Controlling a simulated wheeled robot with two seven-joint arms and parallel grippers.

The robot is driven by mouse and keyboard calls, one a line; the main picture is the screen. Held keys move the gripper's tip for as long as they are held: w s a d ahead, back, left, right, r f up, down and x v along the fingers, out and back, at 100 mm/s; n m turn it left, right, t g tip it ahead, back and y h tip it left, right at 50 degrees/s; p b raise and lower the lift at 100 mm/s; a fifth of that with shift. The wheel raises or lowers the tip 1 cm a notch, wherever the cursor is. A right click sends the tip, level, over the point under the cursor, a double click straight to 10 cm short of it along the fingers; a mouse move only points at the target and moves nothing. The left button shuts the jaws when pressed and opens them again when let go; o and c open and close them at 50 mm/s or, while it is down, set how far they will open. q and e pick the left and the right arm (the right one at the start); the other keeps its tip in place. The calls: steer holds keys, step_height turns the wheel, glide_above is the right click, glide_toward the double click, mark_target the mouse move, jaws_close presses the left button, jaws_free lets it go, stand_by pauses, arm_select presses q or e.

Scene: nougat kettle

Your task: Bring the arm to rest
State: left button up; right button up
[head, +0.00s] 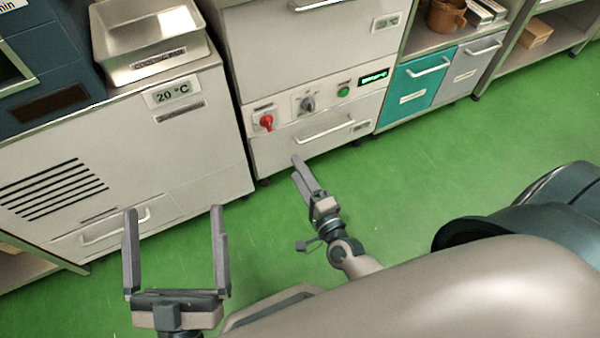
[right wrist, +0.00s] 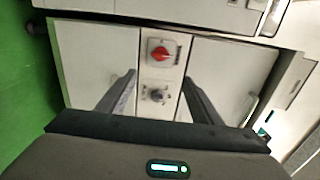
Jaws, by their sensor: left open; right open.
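My left gripper (head: 174,209) is at the lower left of the head view, with its two fingers wide apart and nothing between them. It is over the green floor in front of the white cabinet. My right gripper (head: 297,166) is near the middle of the head view, in front of the machine with the control panel, and its fingers overlap from this angle. In the right wrist view its fingers (right wrist: 158,77) are apart and empty, with the red knob (right wrist: 162,55) and a dark dial (right wrist: 156,95) of that panel seen behind them.
The white cabinet (head: 205,150) carries a metal cooling pan (head: 150,50). The machine's panel has a red knob (head: 265,121) and a green button (head: 343,91). A teal drawer (head: 418,85) and a shelf with a brown pot (head: 445,16) stand further right. The green floor (head: 430,150) is clear there.

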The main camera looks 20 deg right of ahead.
arm_select(q)
steer(key=shift+w+r, duration=0.1)
steer(key=shift+r, duration=0.1)
arm_select(e)
steer(key=shift+s, duration=0.1)
arm_select(q)
steer(key=shift+f, duration=0.2)
